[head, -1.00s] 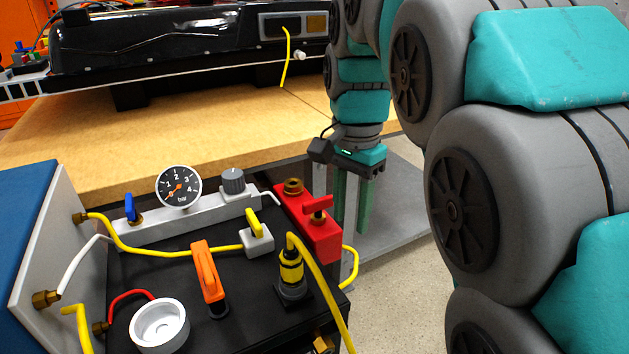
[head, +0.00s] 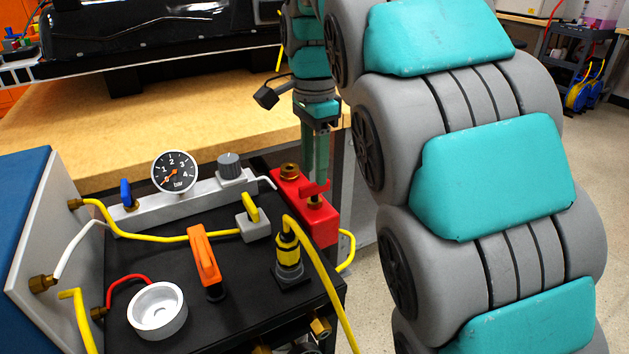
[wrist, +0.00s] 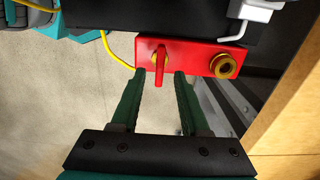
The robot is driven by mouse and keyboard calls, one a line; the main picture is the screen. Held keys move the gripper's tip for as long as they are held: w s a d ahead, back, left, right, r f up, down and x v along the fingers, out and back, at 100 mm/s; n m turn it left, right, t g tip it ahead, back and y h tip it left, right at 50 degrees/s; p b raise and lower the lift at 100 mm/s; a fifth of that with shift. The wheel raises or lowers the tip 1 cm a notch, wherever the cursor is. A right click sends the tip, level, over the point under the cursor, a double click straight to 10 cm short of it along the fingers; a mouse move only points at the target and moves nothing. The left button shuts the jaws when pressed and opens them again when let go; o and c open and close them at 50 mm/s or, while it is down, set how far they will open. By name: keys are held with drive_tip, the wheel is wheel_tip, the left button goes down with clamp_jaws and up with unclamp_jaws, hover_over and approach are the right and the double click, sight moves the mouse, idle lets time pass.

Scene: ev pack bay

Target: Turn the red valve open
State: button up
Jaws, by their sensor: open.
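The red valve handle (head: 314,188) is a small red lever on top of a red block (head: 318,222) at the right edge of the black bench. In the wrist view the red lever (wrist: 161,66) stands out from the red block (wrist: 192,50), beside a brass fitting (wrist: 224,66). My gripper (head: 316,172) hangs just behind the block in the head view. In the wrist view its two green fingers (wrist: 160,84) are apart and empty, with their tips near the block's edge. The lever lies between the fingers, nearer the left one. Contact cannot be told.
A pressure gauge (head: 174,171), blue valve (head: 127,193), grey knob (head: 230,166), orange lever (head: 205,258) and white cup (head: 157,310) stand on the black bench. A yellow hose (head: 323,282) arches in front of the block. A wooden table (head: 140,135) lies behind.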

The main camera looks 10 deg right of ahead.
sight(314, 183)
drive_tip(key=shift+f, duration=1.65)
clamp_jaws()
